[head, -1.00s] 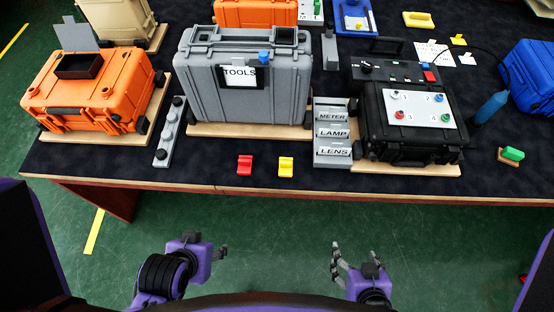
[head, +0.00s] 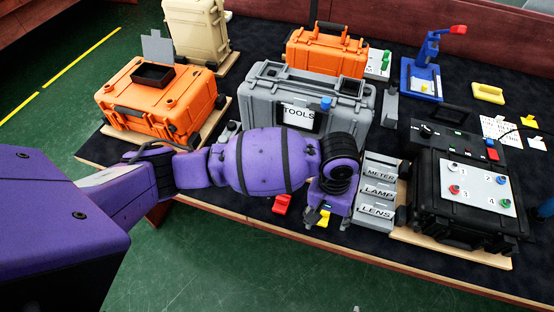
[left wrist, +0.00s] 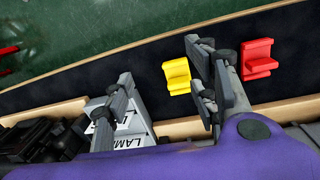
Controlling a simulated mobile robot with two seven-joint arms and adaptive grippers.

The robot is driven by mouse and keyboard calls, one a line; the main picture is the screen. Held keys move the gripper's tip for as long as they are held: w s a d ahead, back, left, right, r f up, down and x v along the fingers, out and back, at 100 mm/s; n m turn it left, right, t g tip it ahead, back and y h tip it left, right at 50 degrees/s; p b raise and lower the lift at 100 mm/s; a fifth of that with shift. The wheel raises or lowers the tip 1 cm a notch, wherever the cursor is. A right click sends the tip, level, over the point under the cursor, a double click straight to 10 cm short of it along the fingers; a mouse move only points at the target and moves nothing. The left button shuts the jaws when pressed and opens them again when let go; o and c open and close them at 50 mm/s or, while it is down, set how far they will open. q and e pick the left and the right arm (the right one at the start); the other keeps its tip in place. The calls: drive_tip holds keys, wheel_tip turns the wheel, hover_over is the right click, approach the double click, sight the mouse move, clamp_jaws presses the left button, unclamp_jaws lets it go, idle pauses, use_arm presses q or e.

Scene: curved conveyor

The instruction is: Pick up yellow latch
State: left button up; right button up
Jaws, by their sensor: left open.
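The yellow latch (head: 323,218) lies on the dark table mat near the front edge. It is partly covered by my left gripper (head: 330,212) in the head view. In the left wrist view the yellow latch (left wrist: 177,76) shows between the two spread fingers of my left gripper (left wrist: 162,68), closer to the right-hand finger. The gripper is open and holds nothing. I cannot tell its height above the latch. My right gripper is not clearly in view.
A red latch (head: 282,204) lies left of the yellow one, and also shows in the left wrist view (left wrist: 258,60). The stepped METER, LAMP and LENS holder (head: 378,190) stands close on the right. The grey TOOLS case (head: 350,105) stands behind.

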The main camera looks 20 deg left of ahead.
sight(323, 214)
use_arm(q)
drive_tip(key=shift+n+y, duration=0.4)
drive_tip(key=w+r, duration=0.1)
drive_tip(key=w+a+r, duration=0.1)
drive_tip(key=w, duration=0.1)
drive_tip(key=shift+w+a, duration=0.1)
drive_tip(key=shift+w, duration=0.2)
drive_tip(key=shift+w+a, duration=0.15)
drive_tip(key=shift+w, duration=0.05)
drive_tip(key=shift+f, duration=0.25)
wheel_tip(323, 214, down, 7)
drive_tip(key=shift+r+b, duration=0.1)
drive_tip(key=shift+b, duration=0.35)
drive_tip(key=shift+c, duration=0.5)
drive_tip(key=c, duration=1.1)
drive_tip(key=shift+r, duration=0.1)
